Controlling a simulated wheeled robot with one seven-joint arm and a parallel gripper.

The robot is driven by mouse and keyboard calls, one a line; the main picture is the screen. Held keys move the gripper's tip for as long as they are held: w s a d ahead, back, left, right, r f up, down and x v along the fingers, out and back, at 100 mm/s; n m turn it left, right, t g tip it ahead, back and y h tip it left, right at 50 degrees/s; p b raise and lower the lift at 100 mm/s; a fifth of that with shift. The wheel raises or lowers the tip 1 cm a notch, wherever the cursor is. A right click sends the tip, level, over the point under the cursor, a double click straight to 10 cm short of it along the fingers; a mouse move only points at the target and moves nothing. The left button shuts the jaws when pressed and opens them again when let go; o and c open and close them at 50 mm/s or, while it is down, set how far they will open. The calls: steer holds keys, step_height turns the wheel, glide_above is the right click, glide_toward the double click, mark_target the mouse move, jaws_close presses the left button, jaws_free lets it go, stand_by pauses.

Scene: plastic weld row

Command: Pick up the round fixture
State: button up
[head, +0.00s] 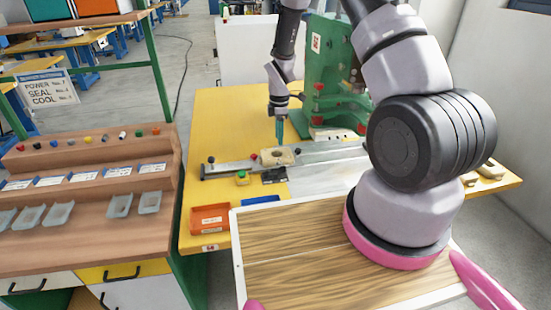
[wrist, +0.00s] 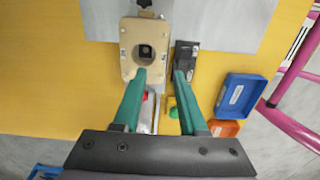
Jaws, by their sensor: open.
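In the head view the beige fixture (head: 277,157) sits on the rail in mid table. My gripper (wrist: 160,76) is open with teal fingers and nothing between them. Its left fingertip overlaps the fixture's lower edge in the wrist view; its right one overlaps a black block (wrist: 186,56). In the head view my gripper (head: 279,137) points down over the fixture; I cannot tell whether it touches.
A green press (head: 325,70) stands behind. A yellow box with a green button (head: 242,178), an orange bin (head: 210,219) and a blue bin (head: 262,200) are near the front. Other beige pieces (head: 490,171) lie at right. A brown stepped rack (head: 90,215) stands left.

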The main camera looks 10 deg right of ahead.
mark_target(279, 158)
step_height(279, 158, down, 9)
steer(key=shift+a+f, duration=0.1)
steer(key=shift+f, duration=0.1)
stand_by(0.3)
jaws_close()
